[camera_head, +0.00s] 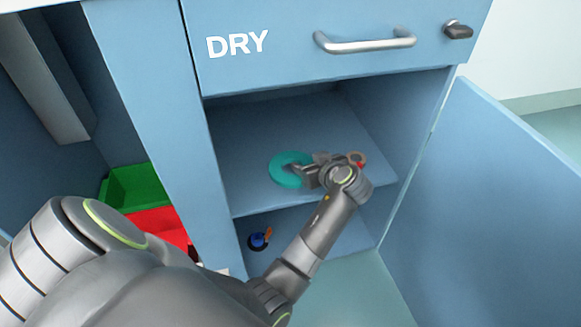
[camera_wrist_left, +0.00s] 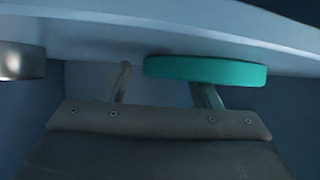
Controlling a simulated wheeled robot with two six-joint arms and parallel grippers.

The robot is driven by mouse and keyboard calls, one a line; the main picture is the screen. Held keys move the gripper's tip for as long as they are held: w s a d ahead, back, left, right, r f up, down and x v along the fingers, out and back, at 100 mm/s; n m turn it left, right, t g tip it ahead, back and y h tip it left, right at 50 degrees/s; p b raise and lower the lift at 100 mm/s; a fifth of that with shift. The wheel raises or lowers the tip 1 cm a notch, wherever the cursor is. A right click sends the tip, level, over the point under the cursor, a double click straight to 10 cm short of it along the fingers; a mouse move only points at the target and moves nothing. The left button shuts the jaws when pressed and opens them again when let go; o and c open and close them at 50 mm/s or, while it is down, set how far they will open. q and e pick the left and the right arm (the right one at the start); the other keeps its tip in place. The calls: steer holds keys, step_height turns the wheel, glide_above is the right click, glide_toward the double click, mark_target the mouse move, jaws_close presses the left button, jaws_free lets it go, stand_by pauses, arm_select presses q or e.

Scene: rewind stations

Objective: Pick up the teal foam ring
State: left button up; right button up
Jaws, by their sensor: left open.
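The teal foam ring (camera_head: 278,172) lies flat on the shelf inside the open blue cabinet under the DRY drawer. My left gripper (camera_head: 296,171) reaches in from the right side of the ring, with its fingertips at the ring's hole and right rim. In the left wrist view the ring (camera_wrist_left: 205,70) shows edge-on against the shelf. There the jaws (camera_wrist_left: 165,85) are apart, one finger left of the ring and the other with its tip hidden by the ring. Whether the fingers touch the ring cannot be told. My right gripper is out of view.
The shelf (camera_head: 245,125) has bare room behind the ring. A small red thing (camera_head: 361,158) is partly hidden by my left wrist. A blue and orange item (camera_head: 260,238) is below the shelf. The open door (camera_head: 490,200) stands at right. Green (camera_head: 140,187) and red (camera_head: 160,225) bins are at left.

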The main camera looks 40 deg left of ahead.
arm_select(q)
steer(key=c, duration=1.1)
steer(key=shift+o, duration=0.2)
steer(key=shift+r, duration=0.1)
